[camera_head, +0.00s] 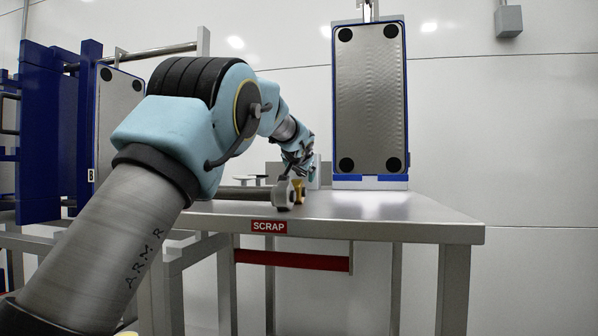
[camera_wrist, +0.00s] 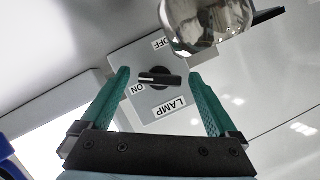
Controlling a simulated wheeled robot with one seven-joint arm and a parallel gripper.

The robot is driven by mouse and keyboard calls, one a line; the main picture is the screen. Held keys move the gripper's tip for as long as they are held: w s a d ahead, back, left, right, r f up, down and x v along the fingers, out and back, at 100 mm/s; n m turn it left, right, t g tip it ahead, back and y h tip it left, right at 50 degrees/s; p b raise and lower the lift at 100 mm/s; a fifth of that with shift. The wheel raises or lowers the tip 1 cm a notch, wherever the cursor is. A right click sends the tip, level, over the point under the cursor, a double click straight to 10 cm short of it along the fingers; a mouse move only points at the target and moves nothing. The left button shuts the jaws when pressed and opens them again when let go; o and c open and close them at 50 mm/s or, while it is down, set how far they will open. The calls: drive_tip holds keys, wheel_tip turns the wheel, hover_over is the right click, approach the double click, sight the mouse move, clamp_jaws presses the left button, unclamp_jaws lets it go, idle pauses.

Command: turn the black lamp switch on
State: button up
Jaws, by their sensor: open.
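The black lamp switch (camera_wrist: 160,78) is a knob with a bar-shaped handle on a light grey box (camera_wrist: 125,58). In the wrist view its bar lies nearly level across the picture. The ON label (camera_wrist: 138,89) is by the bar's left end, the OFF label (camera_wrist: 162,43) is above the knob, and the LAMP label (camera_wrist: 171,107) is below it. I cannot tell which end is the pointer. My gripper (camera_wrist: 160,73) is open, with a green finger on each side of the knob and gaps between. In the head view my gripper (camera_head: 298,157) is small, and the knob is hidden.
A shiny round metal part (camera_wrist: 207,22) is close beside the box in the wrist view. In the head view a metal table (camera_head: 400,222) with a SCRAP label bears a blue-framed plate (camera_head: 369,100), a brass-coloured fitting (camera_head: 299,190) and a steel one. The table's right front is clear.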

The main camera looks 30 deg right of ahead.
drive_tip(key=c, duration=1.4)
drive_tip(key=n+p, duration=0.1)
drive_tip(key=p, duration=0.1)
drive_tip(key=n+g+p, duration=0.1)
drive_tip(key=shift+a+r+h+p, duration=0.15)
drive_tip(key=shift+r+h+p, duration=0.1)
drive_tip(key=shift+h+p, duration=0.15)
drive_tip(key=shift+w+f+n+g+h+p, duration=0.1)
drive_tip(key=shift+n+g+h+p, duration=0.3)
drive_tip(key=shift+n+p, duration=0.6)
drive_tip(key=shift+f+g+p, duration=0.1)
drive_tip(key=shift+g+p, duration=0.2)
drive_tip(key=shift+p, duration=0.2)
